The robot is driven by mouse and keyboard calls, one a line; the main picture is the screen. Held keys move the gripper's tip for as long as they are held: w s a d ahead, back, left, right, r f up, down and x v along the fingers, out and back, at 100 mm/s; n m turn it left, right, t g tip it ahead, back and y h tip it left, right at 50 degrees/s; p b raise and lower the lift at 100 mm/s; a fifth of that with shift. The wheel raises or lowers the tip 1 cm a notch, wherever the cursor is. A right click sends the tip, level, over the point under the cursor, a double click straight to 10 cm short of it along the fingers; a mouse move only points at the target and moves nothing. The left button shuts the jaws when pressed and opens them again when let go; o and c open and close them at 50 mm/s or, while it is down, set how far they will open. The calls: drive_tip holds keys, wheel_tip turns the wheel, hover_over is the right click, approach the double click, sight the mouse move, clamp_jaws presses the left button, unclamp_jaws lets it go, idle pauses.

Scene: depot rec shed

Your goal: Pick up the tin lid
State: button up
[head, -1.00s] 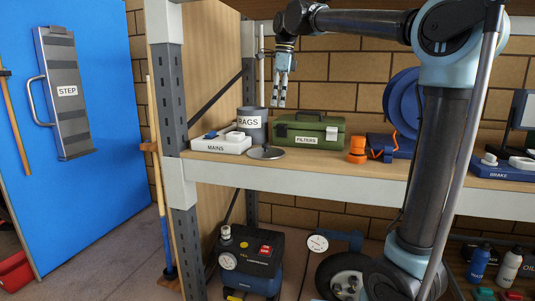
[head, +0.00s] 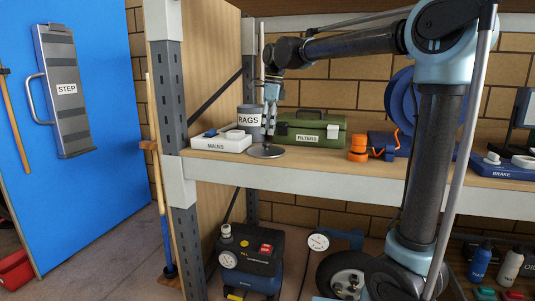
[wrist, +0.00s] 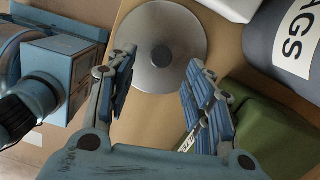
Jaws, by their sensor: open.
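The tin lid (head: 266,152) is a flat round grey metal disc lying on the wooden shelf, near its front edge. In the wrist view the lid (wrist: 140,35) shows whole or nearly so, with a darker round knob at its middle. My gripper (head: 268,130) points down above the lid, apart from it. In the wrist view my open gripper (wrist: 160,75) has nothing between its fingers, and the lid lies beyond the fingertips.
The grey RAGS tin (head: 246,119) stands close behind the lid, and the white MAINS block (head: 222,144) is to its left. A green FILTERS box (head: 310,130) is to its right. A thin upright rod (head: 262,45) stands near my gripper.

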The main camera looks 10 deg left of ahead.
sight(266, 147)
drive_tip(key=shift+w+a+f, duration=0.1)
drive_tip(key=shift+a+f, duration=0.1)
drive_tip(key=shift+f, duration=1.2)
drive_tip(key=shift+w+a+f, duration=0.1)
drive_tip(key=shift+a+f, duration=0.05)
drive_tip(key=shift+f, duration=1.2)
clamp_jaws()
